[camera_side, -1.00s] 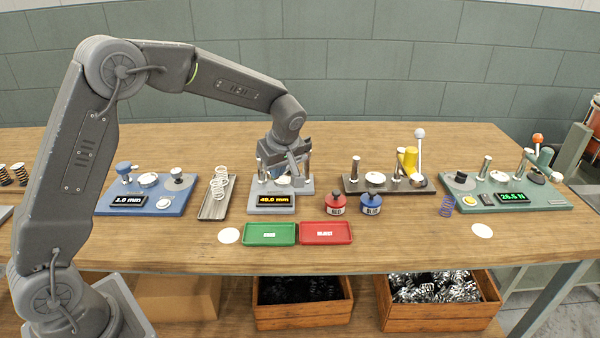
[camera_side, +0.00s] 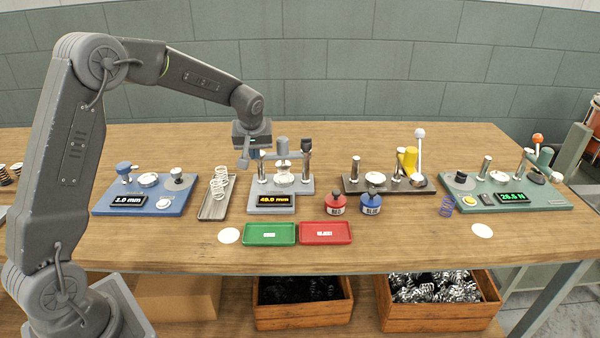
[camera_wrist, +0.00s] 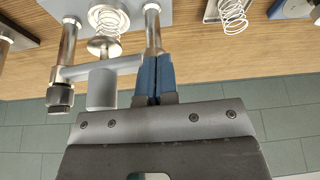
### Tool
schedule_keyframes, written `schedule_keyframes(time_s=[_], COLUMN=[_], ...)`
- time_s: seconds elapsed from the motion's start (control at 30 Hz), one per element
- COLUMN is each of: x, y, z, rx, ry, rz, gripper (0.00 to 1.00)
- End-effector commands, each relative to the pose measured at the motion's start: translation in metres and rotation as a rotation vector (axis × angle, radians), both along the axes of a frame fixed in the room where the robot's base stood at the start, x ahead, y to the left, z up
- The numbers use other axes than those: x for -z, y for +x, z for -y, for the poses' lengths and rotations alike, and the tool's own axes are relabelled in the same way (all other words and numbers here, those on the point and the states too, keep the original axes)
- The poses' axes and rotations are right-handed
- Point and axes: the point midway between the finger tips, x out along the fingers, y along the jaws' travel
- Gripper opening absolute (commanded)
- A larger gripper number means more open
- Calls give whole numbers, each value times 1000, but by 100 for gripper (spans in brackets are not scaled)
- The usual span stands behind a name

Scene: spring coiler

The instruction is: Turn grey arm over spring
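The grey measuring station (camera_side: 258,188) with an orange-lit display stands mid-table. Its grey swing arm (camera_side: 270,155) spans between two upright posts, with a grey cylinder (camera_side: 282,146) at its middle and a dark knob (camera_side: 305,146) at its right end. In the wrist view, the grey arm (camera_wrist: 128,64) and cylinder (camera_wrist: 101,88) stand over a silver disc and a coil spring (camera_wrist: 107,18). My gripper (camera_side: 243,164) hangs at the arm's left end. Its blue fingers (camera_wrist: 156,78) are closed together, close to one post; I cannot tell whether they touch it. Nothing shows between them.
A tray with loose springs (camera_side: 217,195) and a blue gauge (camera_side: 150,192) lie to the left. Green (camera_side: 269,233) and red (camera_side: 325,233) trays sit in front. Red (camera_side: 335,203) and blue (camera_side: 371,203) stamps and a yellow press (camera_side: 407,160) stand right.

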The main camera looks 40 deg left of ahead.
Motion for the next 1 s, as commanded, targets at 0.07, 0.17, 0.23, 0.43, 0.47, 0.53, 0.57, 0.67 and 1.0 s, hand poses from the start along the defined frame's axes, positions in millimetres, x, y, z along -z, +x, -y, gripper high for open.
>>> schedule_keyframes(time_s=[0.07,0.17,0.23,0.43,0.47,0.53,0.57,0.67,1.0], x=[1,1,1,0,0,0,0,0,-1], y=[1,2,2,2,2,2,2,2,-34], z=[-3,-4,-5,-5,-5,-5,-5,-4,22], rx=[-2,-2,-2,-2,-2,-1,-1,-1,1], ry=[0,-1,0,0,0,0,0,0,1], rz=[-3,-2,-2,-2,-2,-1,-1,-1,-1], gripper=[0,0,0,0,0,0,0,0,0])
